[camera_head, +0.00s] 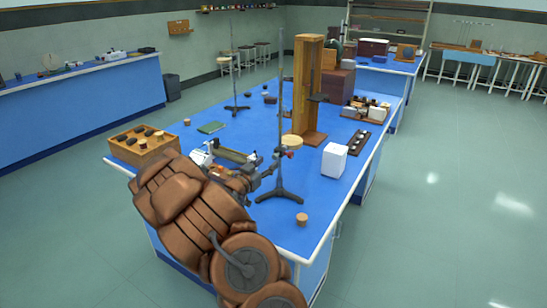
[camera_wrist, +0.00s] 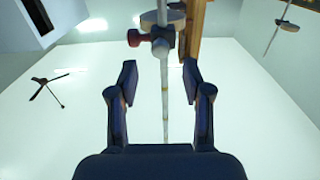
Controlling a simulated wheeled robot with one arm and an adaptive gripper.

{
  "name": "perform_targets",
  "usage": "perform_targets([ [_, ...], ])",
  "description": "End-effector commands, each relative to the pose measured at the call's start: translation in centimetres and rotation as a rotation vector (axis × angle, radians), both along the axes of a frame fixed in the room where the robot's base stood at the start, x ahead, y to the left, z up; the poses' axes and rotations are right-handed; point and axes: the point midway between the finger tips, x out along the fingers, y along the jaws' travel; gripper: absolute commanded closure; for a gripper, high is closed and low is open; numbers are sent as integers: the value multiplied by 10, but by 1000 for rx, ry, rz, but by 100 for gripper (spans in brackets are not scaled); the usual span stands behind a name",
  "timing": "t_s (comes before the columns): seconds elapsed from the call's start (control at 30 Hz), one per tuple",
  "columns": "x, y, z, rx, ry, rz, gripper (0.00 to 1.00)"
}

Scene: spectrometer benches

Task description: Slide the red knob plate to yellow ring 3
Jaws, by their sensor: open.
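A stand (camera_head: 281,110) with a tall thin rod and dark tripod foot is on the blue bench. A clamp with a red knob (camera_head: 290,154) sits low on the rod. In the wrist view the red knob (camera_wrist: 134,38) is at the left of a grey clamp and round plate (camera_wrist: 167,18) on the rod (camera_wrist: 165,85). My gripper (camera_wrist: 160,70) is open, its fingers apart on either side of the rod in that picture, with the red knob beyond the fingertips. I see no contact. I cannot make out yellow rings on the rod.
A wooden tower (camera_head: 304,95) and a white box (camera_head: 334,160) stand close behind and right of the stand. A small wooden cylinder (camera_head: 302,219) is near the bench's front edge. A wooden tray (camera_head: 143,147) is left. Bare blue bench top (camera_head: 270,222) surrounds the foot.

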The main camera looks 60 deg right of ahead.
Motion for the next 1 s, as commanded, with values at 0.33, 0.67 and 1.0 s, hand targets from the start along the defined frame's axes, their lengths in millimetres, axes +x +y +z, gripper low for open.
perform_targets([
  [0.33,1,-36,1,0,3,0,51],
  [0.67,3,-52,0,2,1,1,51],
  [1.0,3,-52,-1,2,2,2,54],
])
